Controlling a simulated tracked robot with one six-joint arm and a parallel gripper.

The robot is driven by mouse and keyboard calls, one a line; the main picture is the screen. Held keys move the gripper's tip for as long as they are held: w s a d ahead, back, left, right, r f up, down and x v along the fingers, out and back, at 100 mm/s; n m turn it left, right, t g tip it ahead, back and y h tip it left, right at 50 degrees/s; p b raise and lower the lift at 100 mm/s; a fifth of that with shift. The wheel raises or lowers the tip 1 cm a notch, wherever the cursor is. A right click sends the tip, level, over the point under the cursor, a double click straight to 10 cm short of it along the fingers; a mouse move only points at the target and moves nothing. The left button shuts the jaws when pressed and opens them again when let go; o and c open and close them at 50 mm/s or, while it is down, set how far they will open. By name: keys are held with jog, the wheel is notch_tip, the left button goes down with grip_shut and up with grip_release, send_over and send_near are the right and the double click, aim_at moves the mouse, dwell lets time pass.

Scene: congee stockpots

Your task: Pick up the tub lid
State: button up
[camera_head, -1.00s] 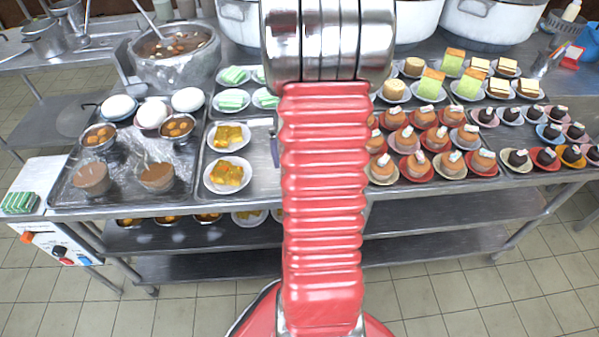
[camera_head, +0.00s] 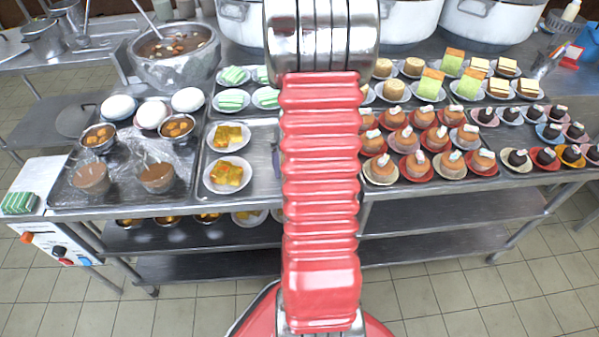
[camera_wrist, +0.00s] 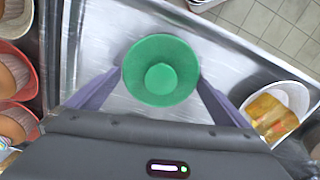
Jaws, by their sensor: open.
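In the wrist view, a round green piece (camera_wrist: 161,70) like a shallow bowl, with a paler disc at its centre, sits on a bare metal tray (camera_wrist: 98,30); I take it for the tub lid. My gripper (camera_wrist: 160,80) is open, with one purple finger on each side of the green piece. Both fingertips are close to its rim; I cannot tell whether they touch it.
A white plate of yellow food (camera_wrist: 276,112) stands to the right in the wrist view. Orange cakes (camera_wrist: 12,75) on dishes are close on the left. In the head view, white bowls, green cakes (camera_head: 233,98) and large pots crowd the counter.

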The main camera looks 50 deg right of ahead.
jog(key=shift+c, duration=0.5)
jog(key=c, duration=0.6)
notch_tip(320, 180, up, 10)
dwell(0.7)
jog(key=w+a+r+n, duration=0.2)
jog(key=w+a+n, duration=0.2)
jog(key=w+a, duration=1.25)
jog(key=w+a+n, duration=0.1)
jog(key=w+a, duration=0.2)
jog(key=a, duration=0.4)
jog(key=w+a+r+n, duration=0.1)
jog(key=w+a, duration=0.1)
jog(key=a, duration=0.5)
jog(key=w+a+n, duration=0.1)
jog(key=w+a, duration=0.2)
jog(key=a, duration=0.4)
jog(key=shift+w+r, duration=0.15)
jog(key=shift+w, duration=0.2)
